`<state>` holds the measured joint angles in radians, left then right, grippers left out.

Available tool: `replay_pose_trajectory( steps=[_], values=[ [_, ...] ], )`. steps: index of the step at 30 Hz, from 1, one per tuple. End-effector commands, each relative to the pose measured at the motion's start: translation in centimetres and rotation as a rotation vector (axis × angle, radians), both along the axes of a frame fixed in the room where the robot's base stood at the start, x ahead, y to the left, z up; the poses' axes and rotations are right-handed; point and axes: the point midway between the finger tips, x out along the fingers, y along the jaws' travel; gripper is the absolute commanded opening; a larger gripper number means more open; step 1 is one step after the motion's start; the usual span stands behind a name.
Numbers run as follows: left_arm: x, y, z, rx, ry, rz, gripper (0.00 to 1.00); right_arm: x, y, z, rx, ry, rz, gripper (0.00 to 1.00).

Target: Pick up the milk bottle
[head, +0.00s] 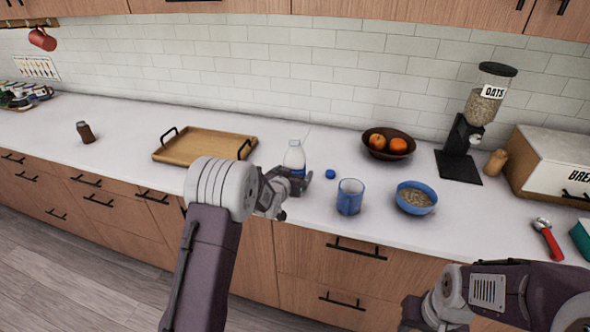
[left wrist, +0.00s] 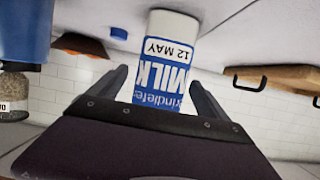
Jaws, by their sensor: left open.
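The milk bottle (head: 294,157) stands upright on the counter, white with a blue label; its lower part is partly hidden by my gripper in the head view. My left gripper (head: 290,184) is open at the bottle. In the left wrist view, which is upside down, the labelled bottle (left wrist: 160,60) lies between the two spread fingers (left wrist: 158,88); I cannot tell whether either touches it. My right arm shows at the lower right of the head view, but its fingers are not seen.
Right of the bottle are a small blue cap (head: 330,174), a blue cup (head: 349,197) and a blue bowl (head: 416,198). A fruit bowl (head: 389,144) stands behind. A wooden tray (head: 196,147) lies to the left. The counter further left is mostly clear.

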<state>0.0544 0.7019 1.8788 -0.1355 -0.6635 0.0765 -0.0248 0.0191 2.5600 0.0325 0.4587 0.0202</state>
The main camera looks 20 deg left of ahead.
Motion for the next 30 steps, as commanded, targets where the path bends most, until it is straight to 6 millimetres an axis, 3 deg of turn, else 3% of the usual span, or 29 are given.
replay_pose_trajectory(
  steps=[4, 11, 14, 18, 19, 30],
  values=[
    [1.9, -0.1, -0.6, 0.000, 0.001, 0.000, 0.88, 0.0, 0.0, 0.4, 0.000, 0.000, 0.000, 0.37],
    [2.1, -0.1, -0.7, 0.000, 0.000, 0.000, 0.88, 0.0, 0.0, 0.4, 0.000, 0.000, 0.000, 0.37],
    [2.1, -0.1, -0.7, 0.000, 0.000, 0.000, 0.66, 0.0, 0.0, 0.4, 0.000, 0.000, 0.000, 0.37],
    [2.1, -0.1, -0.7, 0.000, 0.000, 0.000, 0.27, 0.0, 0.0, 0.4, 0.000, 0.000, 0.000, 0.37],
    [2.1, -0.1, -0.7, 0.000, 0.000, 0.000, 0.22, 0.0, 0.0, 0.4, 0.000, 0.000, 0.000, 0.37],
    [2.1, -0.1, 0.4, 0.000, -0.002, 0.000, 0.22, 0.0, 0.0, 0.3, 0.000, 0.000, 0.000, 0.37]
  ],
)
